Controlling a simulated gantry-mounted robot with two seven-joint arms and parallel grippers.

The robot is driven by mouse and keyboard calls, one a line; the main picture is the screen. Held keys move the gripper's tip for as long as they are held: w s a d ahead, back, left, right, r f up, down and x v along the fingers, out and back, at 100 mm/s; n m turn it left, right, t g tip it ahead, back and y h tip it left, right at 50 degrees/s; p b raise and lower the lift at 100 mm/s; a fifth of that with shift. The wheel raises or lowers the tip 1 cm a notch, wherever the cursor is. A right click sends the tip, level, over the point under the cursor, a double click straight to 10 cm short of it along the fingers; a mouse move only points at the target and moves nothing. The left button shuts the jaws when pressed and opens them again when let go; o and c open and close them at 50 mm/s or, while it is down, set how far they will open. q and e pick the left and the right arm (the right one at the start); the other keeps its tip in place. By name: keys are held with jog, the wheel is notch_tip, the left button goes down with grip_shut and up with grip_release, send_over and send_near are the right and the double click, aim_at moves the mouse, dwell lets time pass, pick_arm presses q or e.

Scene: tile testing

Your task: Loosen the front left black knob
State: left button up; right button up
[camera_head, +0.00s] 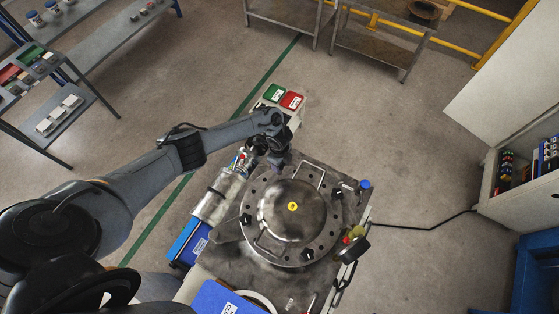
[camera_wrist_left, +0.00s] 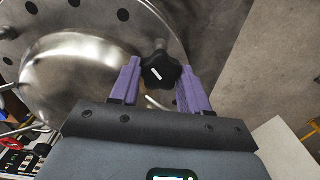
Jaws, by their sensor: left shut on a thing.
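A round steel flange lid (camera_head: 290,208) with a yellow mark at its centre and a ring of holes lies on the test bench. Black knobs sit around its rim: one at the left (camera_head: 246,220), one at the bottom (camera_head: 308,253) and one at the right (camera_head: 337,194). My left gripper (camera_head: 279,160) is at the lid's upper-left edge and hides what it holds in the head view. In the left wrist view, a black star-shaped knob (camera_wrist_left: 161,71) on a metal stud sits between the purple fingers of the gripper (camera_wrist_left: 158,82), which is shut on it. My right gripper is not in view.
A green and red button box (camera_head: 283,97) stands just beyond the gripper. A curved metal handle (camera_head: 312,178) rises near it. A steel cylinder (camera_head: 218,196) lies along the bench's left side. A small gauge (camera_head: 355,246) is at the right.

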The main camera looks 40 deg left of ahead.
pick_arm(q)
jog(key=shift+n, duration=0.5)
jog(key=o, duration=1.1)
jog(key=shift+c, duration=0.2)
notch_tip(320, 180, up, 11)
jog(key=p, duration=0.2)
jog(key=shift+f, duration=0.1)
